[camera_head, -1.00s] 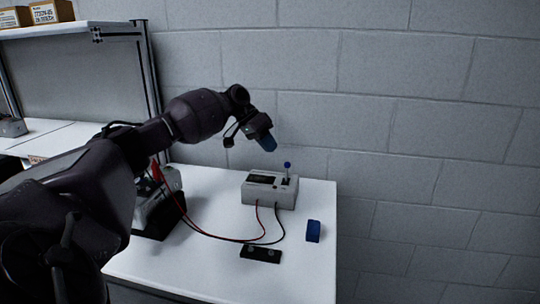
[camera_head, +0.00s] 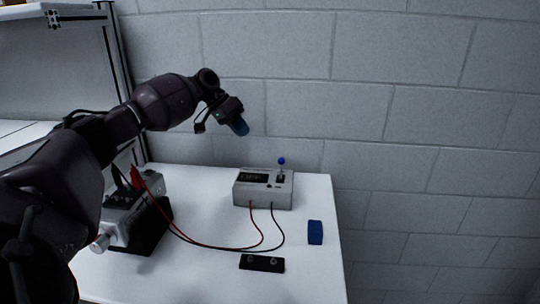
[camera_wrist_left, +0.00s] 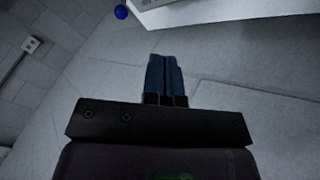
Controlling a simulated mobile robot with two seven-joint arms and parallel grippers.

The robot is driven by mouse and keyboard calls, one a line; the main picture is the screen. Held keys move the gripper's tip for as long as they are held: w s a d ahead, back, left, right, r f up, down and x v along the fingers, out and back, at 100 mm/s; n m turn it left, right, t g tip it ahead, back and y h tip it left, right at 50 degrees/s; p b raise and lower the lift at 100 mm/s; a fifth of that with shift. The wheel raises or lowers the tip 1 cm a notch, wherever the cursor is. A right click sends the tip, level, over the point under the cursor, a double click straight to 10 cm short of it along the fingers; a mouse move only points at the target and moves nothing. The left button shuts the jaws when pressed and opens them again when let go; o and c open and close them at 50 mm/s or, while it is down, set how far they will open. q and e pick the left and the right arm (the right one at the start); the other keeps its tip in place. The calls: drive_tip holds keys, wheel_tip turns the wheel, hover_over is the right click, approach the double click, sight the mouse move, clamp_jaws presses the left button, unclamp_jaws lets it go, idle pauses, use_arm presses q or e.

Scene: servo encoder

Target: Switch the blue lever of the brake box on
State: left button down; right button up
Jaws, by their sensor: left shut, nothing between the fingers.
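The brake box (camera_head: 263,190) is a light grey box with a dark display, standing on the white table. Its lever has a blue ball knob (camera_head: 281,161) and stands up from the right part of the top. In the left wrist view the blue knob (camera_wrist_left: 121,12) shows at the top edge, beside a corner of the box (camera_wrist_left: 165,14). My left gripper (camera_head: 241,129) is in the air above and left of the knob in the head view, apart from it. Its blue fingers (camera_wrist_left: 166,76) are together and empty. My right gripper is not in view.
Red and black cables run from the box across the white table (camera_head: 210,285). A black terminal strip (camera_head: 262,263) and a blue block (camera_head: 315,232) lie in front. A grey device on a black base (camera_head: 145,235) stands at left. A block wall (camera_head: 400,100) is behind.

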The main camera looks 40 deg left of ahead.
sight(281, 167)
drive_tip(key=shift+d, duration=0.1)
use_arm(q)
drive_tip(key=b+x, duration=0.1)
drive_tip(key=x, duration=0.8)
drive_tip(key=shift+f, duration=0.2)
drive_tip(key=d, duration=0.3)
drive_tip(key=shift+w+r+p, duration=0.15)
drive_tip(key=shift+p, duration=0.2)
drive_tip(key=shift+d+r, duration=0.1)
drive_tip(key=shift+d, duration=0.55)
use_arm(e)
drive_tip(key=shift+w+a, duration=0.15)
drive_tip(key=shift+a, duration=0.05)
use_arm(q)
drive_tip(key=shift+d+r+p, duration=0.1)
drive_tip(key=shift+r+p, duration=0.05)
drive_tip(key=shift+p, duration=0.35)
drive_tip(key=shift+s+t, duration=0.3)
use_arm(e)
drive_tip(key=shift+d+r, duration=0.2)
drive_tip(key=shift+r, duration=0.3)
